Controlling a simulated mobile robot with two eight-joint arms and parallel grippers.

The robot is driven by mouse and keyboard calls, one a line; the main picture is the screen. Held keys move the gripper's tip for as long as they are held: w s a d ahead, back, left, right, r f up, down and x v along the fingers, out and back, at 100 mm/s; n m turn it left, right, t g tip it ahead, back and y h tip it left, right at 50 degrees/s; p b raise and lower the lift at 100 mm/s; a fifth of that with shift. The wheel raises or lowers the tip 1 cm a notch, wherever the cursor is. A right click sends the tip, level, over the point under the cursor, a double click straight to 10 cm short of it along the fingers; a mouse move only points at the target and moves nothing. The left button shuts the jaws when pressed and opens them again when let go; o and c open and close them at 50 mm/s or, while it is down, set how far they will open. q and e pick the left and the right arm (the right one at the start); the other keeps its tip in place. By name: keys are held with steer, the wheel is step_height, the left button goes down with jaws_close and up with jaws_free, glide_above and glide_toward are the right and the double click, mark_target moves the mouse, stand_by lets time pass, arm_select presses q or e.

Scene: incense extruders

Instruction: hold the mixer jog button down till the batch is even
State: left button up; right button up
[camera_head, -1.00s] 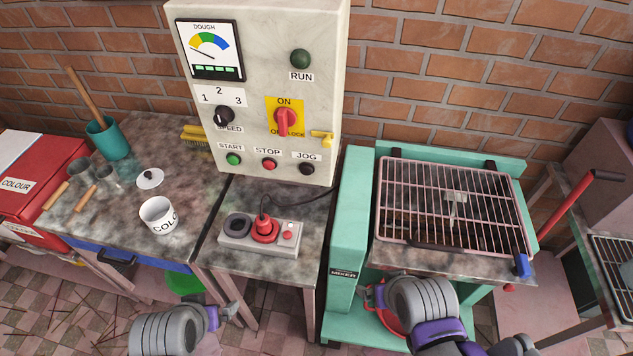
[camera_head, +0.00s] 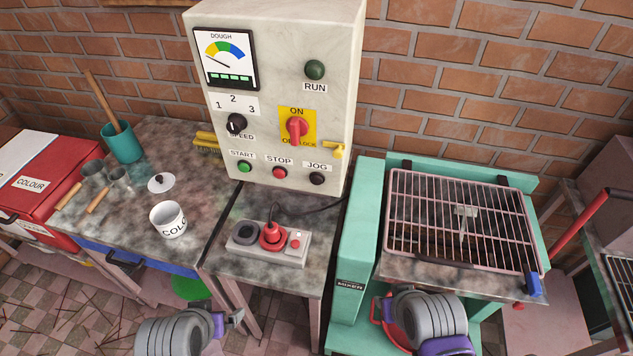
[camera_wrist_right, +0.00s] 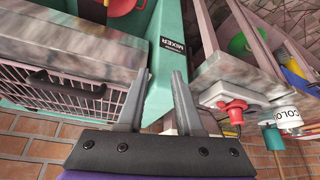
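The black JOG button (camera_head: 317,178) is at the lower right of the grey control panel (camera_head: 345,110), with nothing touching it. The dough gauge (camera_head: 226,58) has its needle low at the left of its coloured arc. The mixer (camera_head: 352,255) is a green machine with a wire guard (camera_head: 470,215) lying over its top. My right gripper (camera_head: 380,308) is low before the mixer, well below the panel. In the right wrist view its fingers (camera_wrist_right: 156,95) are apart with nothing between them. My left gripper (camera_head: 234,318) is low before the benches; its finger gap is unclear.
A grey box with a red plug (camera_head: 272,238) and cable sits on the bench below the panel. A white cup (camera_head: 168,220), teal pot (camera_head: 121,143) and red colour box (camera_head: 40,185) are left. The red switch (camera_head: 297,130) points to ON. The RUN lamp (camera_head: 315,70) looks dark.

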jaws_close()
stand_by(1.2)
